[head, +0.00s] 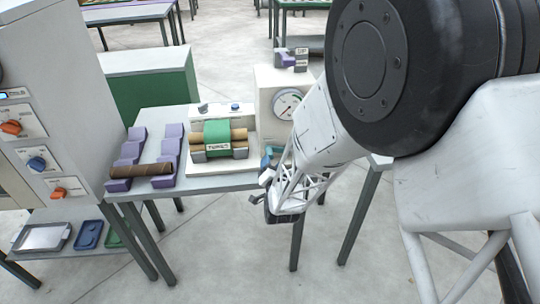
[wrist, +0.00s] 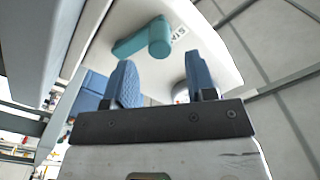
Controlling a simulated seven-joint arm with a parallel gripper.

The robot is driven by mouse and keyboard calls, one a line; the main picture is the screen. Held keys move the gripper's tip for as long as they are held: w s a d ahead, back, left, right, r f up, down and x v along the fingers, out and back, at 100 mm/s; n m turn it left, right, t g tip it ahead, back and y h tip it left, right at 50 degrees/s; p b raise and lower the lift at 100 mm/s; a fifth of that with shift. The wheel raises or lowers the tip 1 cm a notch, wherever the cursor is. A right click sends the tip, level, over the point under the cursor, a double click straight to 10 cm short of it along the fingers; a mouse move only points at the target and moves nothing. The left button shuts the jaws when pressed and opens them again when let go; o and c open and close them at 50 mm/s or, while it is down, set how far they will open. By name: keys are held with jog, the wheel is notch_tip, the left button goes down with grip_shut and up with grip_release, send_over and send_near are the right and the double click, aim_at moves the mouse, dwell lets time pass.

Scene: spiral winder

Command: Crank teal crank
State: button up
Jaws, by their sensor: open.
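The teal crank (wrist: 158,38) shows in the wrist view against a white panel, with a rounded grip and a teal piece running left from it. In the head view only a small teal part (head: 268,160) shows beside my arm, mostly hidden. My gripper (wrist: 163,80) is open and empty, its two blue fingers apart. The crank lies beyond the fingertips, nearer the left finger, and no contact shows. In the head view my gripper (head: 264,190) is at the winder table's right end. The winder (head: 206,168) holds a green-wrapped roll (head: 216,133).
A white box with a dial (head: 287,104) stands behind the crank. Purple cradles (head: 170,145) and a brown tube (head: 142,171) are on the table's left. A control cabinet (head: 45,80) stands at the left. The floor in front is clear.

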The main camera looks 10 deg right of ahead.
jog(key=shift+w, duration=2.75)
grip_shut()
